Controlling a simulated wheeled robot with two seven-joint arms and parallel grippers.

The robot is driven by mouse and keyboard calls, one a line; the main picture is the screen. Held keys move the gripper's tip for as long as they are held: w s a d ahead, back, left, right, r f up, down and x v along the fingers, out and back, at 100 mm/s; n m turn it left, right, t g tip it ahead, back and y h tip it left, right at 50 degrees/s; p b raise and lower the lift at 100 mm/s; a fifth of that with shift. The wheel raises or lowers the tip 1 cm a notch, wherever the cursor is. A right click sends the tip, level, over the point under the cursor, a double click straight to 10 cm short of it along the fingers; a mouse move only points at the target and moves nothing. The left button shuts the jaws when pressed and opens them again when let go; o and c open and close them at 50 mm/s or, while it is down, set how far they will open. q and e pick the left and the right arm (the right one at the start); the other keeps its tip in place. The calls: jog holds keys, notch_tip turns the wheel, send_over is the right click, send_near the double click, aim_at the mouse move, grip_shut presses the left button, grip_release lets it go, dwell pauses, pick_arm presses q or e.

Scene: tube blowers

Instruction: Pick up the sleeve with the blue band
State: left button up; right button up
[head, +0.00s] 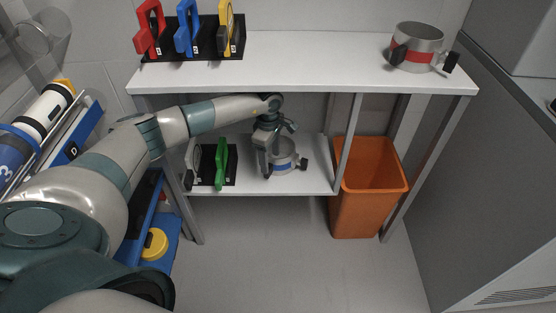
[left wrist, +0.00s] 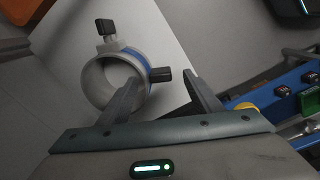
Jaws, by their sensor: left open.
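The sleeve with the blue band (head: 286,158) is a grey ring with dark handles, standing on the lower shelf. My left gripper (head: 268,165) is at its left side, partly in front of it. In the left wrist view the sleeve (left wrist: 92,80) shows its round opening and two black handles. My left gripper (left wrist: 160,82) is open there, one fingertip overlapping the ring's opening and the other beyond the right-hand handle. That handle shows between the fingertips. I cannot tell whether the finger is inside the ring or whether anything touches. My right gripper is not in view.
The upper shelf (head: 310,65) lies over the sleeve and holds a red-banded sleeve (head: 417,49) at right. A rack with a green tool (head: 221,165) stands left of my gripper. A shelf leg (head: 348,142) and an orange bin (head: 369,190) are to the right.

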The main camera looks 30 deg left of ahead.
pick_arm(q)
jog(key=shift+f, duration=0.1)
notch_tip(320, 180, down, 2)
jog(key=shift+f, duration=0.1)
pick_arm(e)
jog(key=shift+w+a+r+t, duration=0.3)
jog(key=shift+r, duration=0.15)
pick_arm(q)
jog(key=shift+f, duration=0.1)
jog(key=shift+f, duration=0.25)
jog(key=shift+w+f+b, duration=0.15)
jog(key=shift+f+b, duration=0.35)
jog(key=shift+f, duration=1.7)
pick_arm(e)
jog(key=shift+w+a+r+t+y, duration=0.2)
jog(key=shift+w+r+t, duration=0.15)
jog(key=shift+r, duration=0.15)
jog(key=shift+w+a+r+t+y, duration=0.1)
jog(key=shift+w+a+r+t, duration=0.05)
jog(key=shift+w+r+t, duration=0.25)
pick_arm(q)
jog(key=shift+c, duration=0.4)
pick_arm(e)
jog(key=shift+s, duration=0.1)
pick_arm(q)
jog(key=c, duration=1.4)
